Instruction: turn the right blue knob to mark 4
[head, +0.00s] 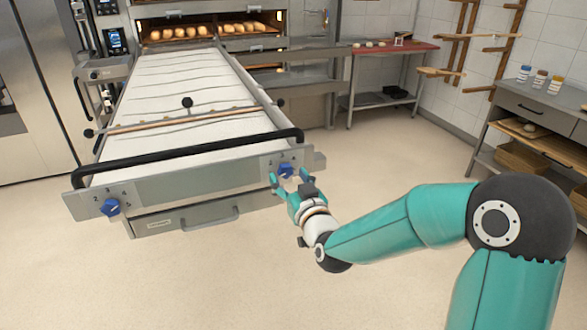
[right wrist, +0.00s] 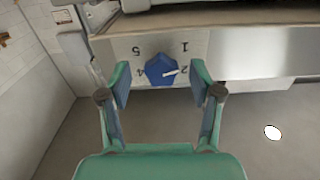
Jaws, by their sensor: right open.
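The right blue knob (head: 286,170) sits on the right end of the loader's steel front panel. In the right wrist view, which is upside down, the blue knob (right wrist: 158,70) has a white pointer line towards the mark 2. The marks 1, 4 and 5 also show around it. My right gripper (head: 290,178) is open at the knob. In the right wrist view its two fingers (right wrist: 161,80) stand on either side of the knob, with a gap to it. I cannot tell whether they reach past its face. My left gripper is not in view.
A second blue knob (head: 110,207) is on the left end of the same panel. A black handle bar (head: 190,155) runs above the panel, and a drawer-like handle (head: 210,217) is below. The floor in front is clear.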

